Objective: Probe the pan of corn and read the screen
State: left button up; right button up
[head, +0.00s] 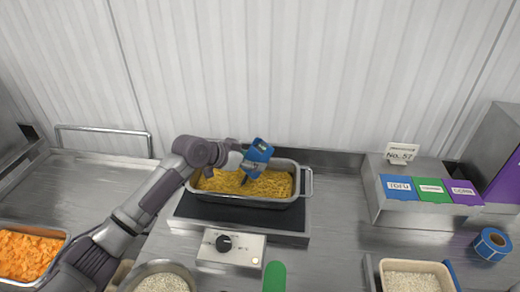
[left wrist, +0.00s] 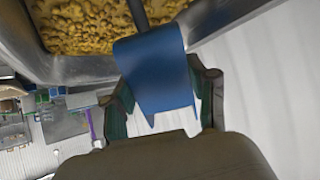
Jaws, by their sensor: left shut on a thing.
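The pan of corn (head: 300,192) is a metal pan filled with yellow corn (head: 222,183), standing on a dark hotplate in the head view. My left gripper (head: 245,160) is above the pan, shut on a blue probe thermometer (head: 259,152). The thermometer's thin dark stem points down to the corn; I cannot tell how deep its tip is. In the left wrist view the blue body (left wrist: 152,72) sits between the fingers, with the corn (left wrist: 90,25) beyond it. The screen cannot be read in either view. My right gripper is not in view.
The hotplate (head: 190,210) has a control box with a black knob (head: 223,243). An orange food pan (head: 28,254) is at the left. Rice containers (head: 162,283) (head: 410,281) are in front. Labelled blocks (head: 399,187), a blue tape roll (head: 492,244) and a No. 57 sign (head: 401,153) are at the right.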

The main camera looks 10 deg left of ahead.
pick_arm(q)
jog(key=shift+r, duration=0.15)
dwell(0.3)
notch_tip(320, 180, up, 12)
jog(key=p, duration=1)
